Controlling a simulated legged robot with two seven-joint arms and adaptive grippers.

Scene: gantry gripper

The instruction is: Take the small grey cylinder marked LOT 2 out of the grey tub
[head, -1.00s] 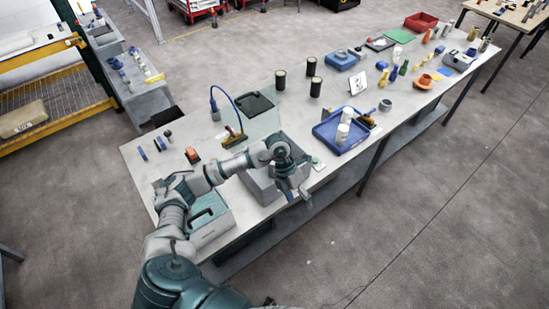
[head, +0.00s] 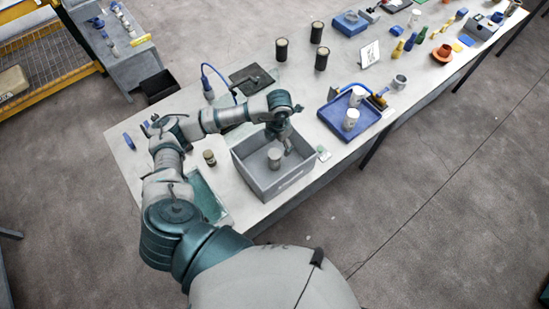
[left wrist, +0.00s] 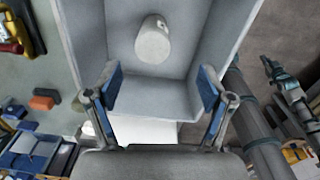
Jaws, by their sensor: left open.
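The grey tub (head: 262,187) stands open on the long bench near its front edge. A small grey cylinder (head: 275,158) stands inside it, apart from the walls as far as I can tell. My left gripper (head: 287,146) hangs over the right part of the tub, beside the cylinder. In the left wrist view my gripper (left wrist: 161,88) is open and empty, its blue pads wide apart. The cylinder (left wrist: 153,41) lies ahead of and between the pads, with a small dark mark I cannot read. The tub (left wrist: 150,97) surrounds it. My right gripper is not in view.
A blue tray (head: 329,118) with white cylinders stands right of the tub. A small dark jar (head: 209,158) stands left of it, and a black plate (head: 250,77) lies behind. Black cylinders (head: 321,58) stand farther back.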

